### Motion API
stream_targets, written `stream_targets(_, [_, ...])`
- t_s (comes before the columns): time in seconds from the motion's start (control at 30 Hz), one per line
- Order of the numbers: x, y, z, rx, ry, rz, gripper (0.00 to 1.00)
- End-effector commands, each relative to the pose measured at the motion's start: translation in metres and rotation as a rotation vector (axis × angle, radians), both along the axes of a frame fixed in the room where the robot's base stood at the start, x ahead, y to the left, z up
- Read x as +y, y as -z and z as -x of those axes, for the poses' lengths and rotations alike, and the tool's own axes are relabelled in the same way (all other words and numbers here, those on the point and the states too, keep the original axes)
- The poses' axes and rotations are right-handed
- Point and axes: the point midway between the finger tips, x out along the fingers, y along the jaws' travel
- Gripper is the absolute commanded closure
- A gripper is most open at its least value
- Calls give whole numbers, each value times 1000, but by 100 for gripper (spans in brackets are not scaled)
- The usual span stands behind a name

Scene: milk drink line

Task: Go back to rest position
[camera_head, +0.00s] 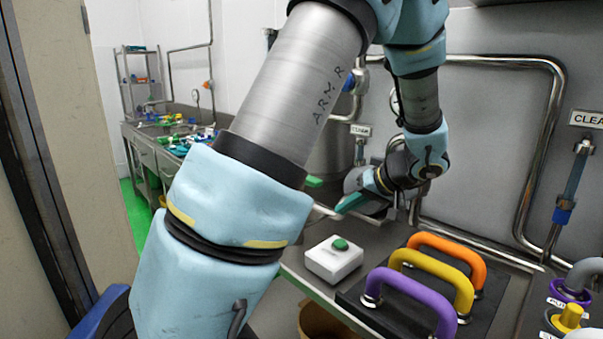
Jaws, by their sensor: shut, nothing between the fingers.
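My arm, with pale blue covers and a grey link, rises across the middle of the head view and bends down at the right. At its end, my gripper (348,204) hangs above the steel counter (388,236), left of the wrist. It is small and partly covered by my own arm. It looks shut, and no object shows in it. A white box with a green button (334,258) sits on the counter below the gripper, apart from it.
Orange (449,249), yellow (437,268) and purple (412,293) handles stand on a dark plate at the front right. Metal pipes (541,150) and valves line the back wall. A cluttered bench (160,150) stands far left. A door frame is close at the left.

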Motion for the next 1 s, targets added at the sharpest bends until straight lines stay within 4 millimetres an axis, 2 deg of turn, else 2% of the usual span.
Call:
stream_targets(0.13, [2,1,1,7,-2,1,100])
stream_targets(0.23, [19,3,6,64,-12,13,100])
stream_targets(0.37, [62,14,28,238,-21,79,100])
stream_targets(0.5, [108,23,65,425,10,230,100])
stream_targets(0.6, [131,26,89,491,57,350,100])
stream_targets(0.8, [159,25,119,481,150,513,100])
stream_targets(1.0, [171,23,128,440,195,558,100])
